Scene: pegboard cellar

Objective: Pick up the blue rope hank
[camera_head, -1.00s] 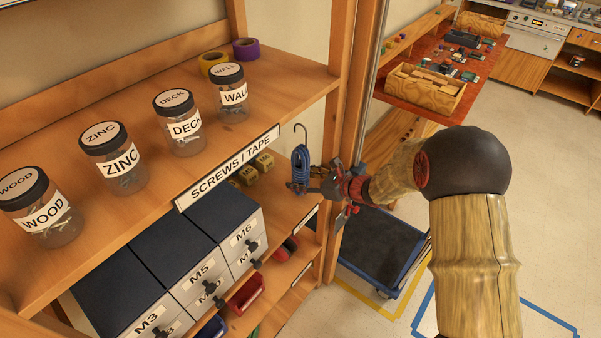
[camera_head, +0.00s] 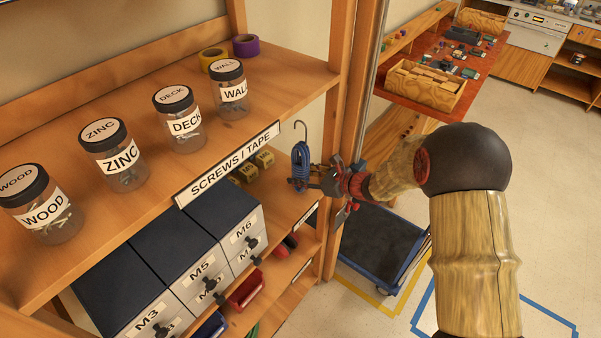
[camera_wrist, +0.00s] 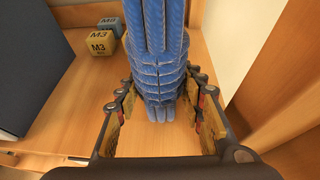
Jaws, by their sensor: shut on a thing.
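The blue rope hank (camera_head: 300,164) is a coiled bundle with a metal hook at its top, upright at the right end of the shelving in the head view. My gripper (camera_head: 314,178) reaches it from the right and is shut on it. In the wrist view the hank (camera_wrist: 158,62) stands between the two fingers of my gripper (camera_wrist: 160,107), which close on its wrapped lower part. The hank's lower tip shows just below the fingers. Whether it hangs free or touches anything is not clear.
Labelled jars (camera_head: 113,155) and tape rolls stand on the upper shelf (camera_head: 270,105). Below are drawer units (camera_head: 205,250) and small yellow boxes (camera_wrist: 100,42). A wooden post (camera_head: 340,130) rises close behind my gripper. A blue cart (camera_head: 383,245) stands on the floor to the right.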

